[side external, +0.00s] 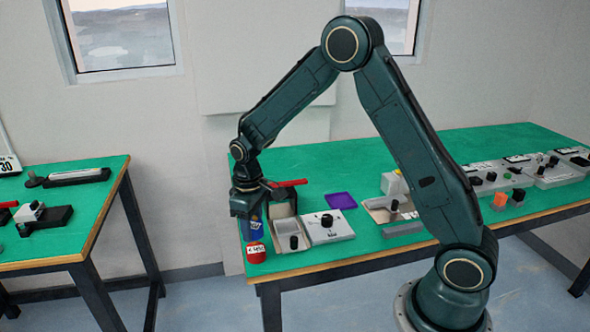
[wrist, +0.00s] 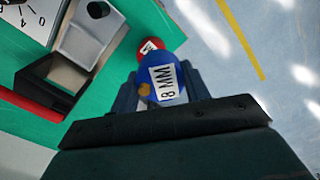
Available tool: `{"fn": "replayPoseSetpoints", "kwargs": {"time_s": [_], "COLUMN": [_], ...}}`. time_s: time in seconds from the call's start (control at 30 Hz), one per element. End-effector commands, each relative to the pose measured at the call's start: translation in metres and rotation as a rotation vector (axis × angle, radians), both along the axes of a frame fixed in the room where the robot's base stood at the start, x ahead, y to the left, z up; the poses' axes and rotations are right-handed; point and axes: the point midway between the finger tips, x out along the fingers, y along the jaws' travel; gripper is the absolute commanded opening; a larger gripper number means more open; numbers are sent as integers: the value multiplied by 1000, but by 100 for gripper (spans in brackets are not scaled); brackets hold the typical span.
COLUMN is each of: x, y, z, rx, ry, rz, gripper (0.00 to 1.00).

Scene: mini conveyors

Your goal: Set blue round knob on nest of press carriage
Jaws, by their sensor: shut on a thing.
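The blue round knob (side external: 253,230) is between the jaws of my gripper (side external: 249,217), near the front left corner of the green table. In the wrist view the blue knob (wrist: 162,78) shows a white label reading "8 MM". My gripper is shut on it. A red round piece (side external: 256,254) with a white label is just below the blue knob; it is partly hidden behind it in the wrist view (wrist: 150,47). I cannot tell whether the two touch. A dark-framed fixture with a red handle (side external: 290,183) stands beside my gripper; I cannot tell whether it is the press carriage.
A grey tray (side external: 291,231) and a white dial box (side external: 328,228) stand right of my gripper. A purple square (side external: 341,201) lies behind them. A beige fixture (side external: 381,212) and several control boxes (side external: 483,186) stand farther right. Floor shows beyond the table edge.

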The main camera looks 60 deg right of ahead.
Motion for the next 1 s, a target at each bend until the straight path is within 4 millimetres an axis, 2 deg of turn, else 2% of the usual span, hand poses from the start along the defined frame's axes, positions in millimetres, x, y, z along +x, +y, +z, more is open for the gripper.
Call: {"fn": "replayPoseSetpoints", "kwargs": {"time_s": [0.2,0.4,0.77,1.0], "x": [-29,-42,-39,-16], "y": [18,24,22,10], "z": [-21,-28,-27,-13], "rx": [0,0,0,0], "ry": [1,0,-1,-4], "rz": [-141,-206,-198,-96], "gripper": [23,23,23,23]}}
